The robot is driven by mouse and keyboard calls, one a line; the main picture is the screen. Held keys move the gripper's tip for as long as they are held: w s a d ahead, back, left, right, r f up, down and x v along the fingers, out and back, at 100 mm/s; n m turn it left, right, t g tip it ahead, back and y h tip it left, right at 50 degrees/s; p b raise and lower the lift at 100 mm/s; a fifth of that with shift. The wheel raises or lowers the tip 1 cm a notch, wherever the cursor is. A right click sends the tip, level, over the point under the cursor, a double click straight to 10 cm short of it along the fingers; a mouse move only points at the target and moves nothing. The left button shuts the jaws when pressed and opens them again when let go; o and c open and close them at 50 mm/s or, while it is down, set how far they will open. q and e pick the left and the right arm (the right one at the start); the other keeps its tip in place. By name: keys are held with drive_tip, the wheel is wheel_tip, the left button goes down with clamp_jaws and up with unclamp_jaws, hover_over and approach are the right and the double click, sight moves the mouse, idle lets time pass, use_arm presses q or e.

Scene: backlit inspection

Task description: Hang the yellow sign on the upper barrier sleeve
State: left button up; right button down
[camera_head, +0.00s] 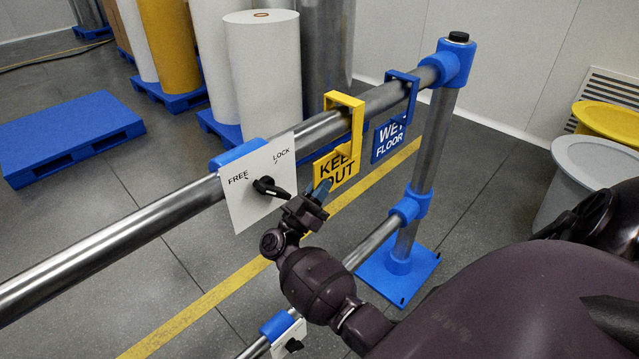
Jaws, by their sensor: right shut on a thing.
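The yellow sign (339,166), lettered "KEEP OUT" and partly hidden, has its hook over the upper rail (130,238), right of the white panel. I cannot tell whether the hook rests on the rail. My right gripper (321,191) is shut on the yellow sign at its lower edge. The upper barrier sleeve (236,152) is blue, around the upper rail, mostly behind a white panel (243,205) marked FREE and LOCK. The panel's black knob (268,187) has its lever pointing right, close to my gripper. My left gripper is not in view.
A blue "WET FLOOR" sign (391,138) hangs right of the yellow one. The post (432,140) stands at the rail's right end on a blue base. A lower sleeve (277,326) sits on the lower rail. Rolls and blue pallets (70,135) stand behind; grey and yellow bins at right.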

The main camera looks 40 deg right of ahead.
drive_tip(key=shift+f, duration=0.15)
drive_tip(key=c, duration=1.2)
unclamp_jaws()
